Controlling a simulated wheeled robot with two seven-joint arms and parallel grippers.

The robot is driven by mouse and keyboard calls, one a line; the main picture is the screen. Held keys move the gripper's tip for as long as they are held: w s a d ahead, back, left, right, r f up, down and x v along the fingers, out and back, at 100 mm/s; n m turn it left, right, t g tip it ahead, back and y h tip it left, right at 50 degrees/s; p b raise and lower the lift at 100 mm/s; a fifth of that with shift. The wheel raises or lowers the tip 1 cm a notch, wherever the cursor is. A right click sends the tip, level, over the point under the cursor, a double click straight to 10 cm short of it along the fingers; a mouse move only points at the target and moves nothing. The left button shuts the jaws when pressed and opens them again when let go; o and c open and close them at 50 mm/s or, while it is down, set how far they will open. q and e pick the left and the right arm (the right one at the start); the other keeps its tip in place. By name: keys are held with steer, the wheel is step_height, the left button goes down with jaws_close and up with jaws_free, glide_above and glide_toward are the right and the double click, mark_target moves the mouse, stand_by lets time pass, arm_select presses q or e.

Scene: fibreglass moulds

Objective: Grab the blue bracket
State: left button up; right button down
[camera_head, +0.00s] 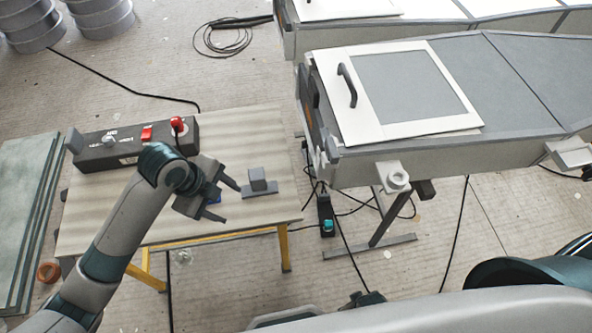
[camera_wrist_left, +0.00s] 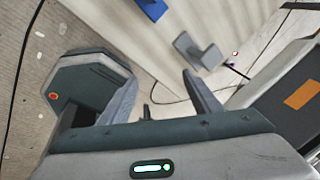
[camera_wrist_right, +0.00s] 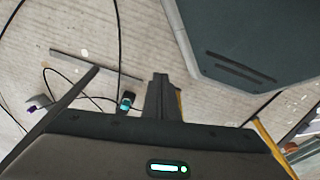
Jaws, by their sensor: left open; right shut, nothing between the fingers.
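The blue bracket (camera_wrist_left: 152,8) shows at the top edge of the left wrist view, partly cut off. In the head view only a small blue piece (camera_head: 217,198) shows beside my left gripper's fingers, which hide the rest. My left gripper (camera_head: 231,204) is open and empty over the table; its spread fingers also show in the left wrist view (camera_wrist_left: 159,80). A grey bracket (camera_head: 258,181) stands on the table just beyond the left fingertips. My right gripper (camera_wrist_right: 160,82) is shut and empty, above the floor.
The wooden table (camera_head: 120,215) carries a dark control box (camera_head: 110,150) with a red switch and red knob at its back left. A grey mould (camera_head: 500,80) on a stand is to the right. Cables lie on the floor.

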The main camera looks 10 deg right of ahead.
arm_select(q)
steer(key=w+a+r+m+g+y, duration=0.1)
steer(key=w+a+r+m+y, duration=0.2)
steer(key=w+a+r+m, duration=0.5)
steer(key=w+r+m, duration=0.1)
steer(key=m, duration=0.1)
steer(key=shift+w+a+m, duration=0.25)
steer(key=shift+w+m, duration=0.15)
arm_select(e)
steer(key=s+d+f+g, duration=0.1)
steer(key=s+d+f, duration=0.1)
steer(key=s+f, duration=0.9)
steer(key=s, duration=0.3)
steer(key=shift+s+d+f, duration=0.2)
steer(key=shift+s+d, duration=0.15)
arm_select(q)
step_height(320, 180, down, 12)
steer(key=p, duration=0.3)
steer(key=shift+f, duration=0.1)
arm_select(e)
step_height(320, 180, up, 3)
steer(key=shift+r, duration=0.1)
steer(key=shift+r, duration=0.1)
